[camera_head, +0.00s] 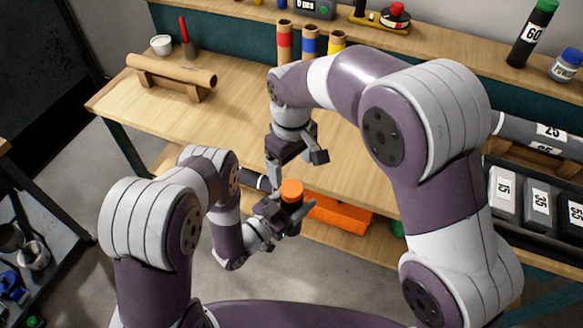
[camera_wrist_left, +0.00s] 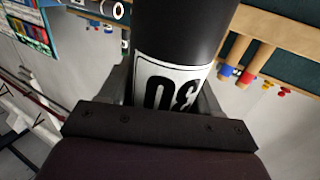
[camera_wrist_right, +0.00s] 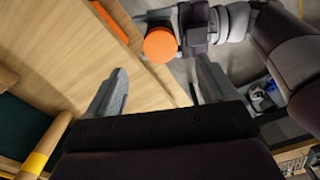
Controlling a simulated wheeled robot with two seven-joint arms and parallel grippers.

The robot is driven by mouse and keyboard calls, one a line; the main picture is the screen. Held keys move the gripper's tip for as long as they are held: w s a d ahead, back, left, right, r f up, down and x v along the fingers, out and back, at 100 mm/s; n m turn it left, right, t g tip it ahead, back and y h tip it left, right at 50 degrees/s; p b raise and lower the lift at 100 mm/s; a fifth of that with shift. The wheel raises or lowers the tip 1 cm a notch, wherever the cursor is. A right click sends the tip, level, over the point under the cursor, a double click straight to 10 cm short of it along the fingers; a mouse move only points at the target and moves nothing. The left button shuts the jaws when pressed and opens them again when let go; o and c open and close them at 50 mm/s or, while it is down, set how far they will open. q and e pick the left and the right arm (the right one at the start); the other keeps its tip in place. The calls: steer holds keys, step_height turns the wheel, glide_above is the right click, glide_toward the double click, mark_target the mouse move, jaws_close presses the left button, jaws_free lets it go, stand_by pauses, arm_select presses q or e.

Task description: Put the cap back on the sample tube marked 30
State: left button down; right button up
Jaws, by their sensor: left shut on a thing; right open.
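The sample tube marked 30 (camera_wrist_left: 185,30) is black with a white label, and my left gripper (camera_head: 293,211) is shut on it. An orange cap (camera_head: 291,191) sits at the top of what my left gripper holds. In the head view the gripper hides most of the tube, and I cannot tell how firmly the cap is seated. My right gripper (camera_head: 296,166) is open and empty, just above and apart from the cap. In the right wrist view the cap (camera_wrist_right: 160,45) shows as a round disc beyond the open fingers (camera_wrist_right: 158,72).
The wooden bench (camera_head: 225,105) has free room at centre left. A brown roll on a stand (camera_head: 170,75) lies at the left. Banded rolls (camera_head: 310,42) stand behind my right arm. A green-capped tube marked 60 (camera_head: 532,35) stands on the upper shelf. An orange object (camera_head: 340,215) lies below the bench top.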

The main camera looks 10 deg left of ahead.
stand_by(0.4)
steer(key=s+d+r+m, duration=0.1)
steer(key=d+r+m, duration=0.1)
steer(key=d, duration=0.6)
steer(key=d+r+m, duration=0.1)
steer(key=d+m, duration=0.2)
steer(key=d, duration=0.6)
steer(key=s+d+f+m, duration=0.2)
steer(key=s+d, duration=0.1)
steer(key=s, duration=0.2)
steer(key=s+d+f+m+t, duration=0.1)
steer(key=s+d+f+m, duration=0.1)
steer(key=s, duration=0.4)
steer(key=shift+d+f+m, duration=0.4)
steer(key=shift+d+f, duration=0.05)
steer(key=shift+d, duration=0.4)
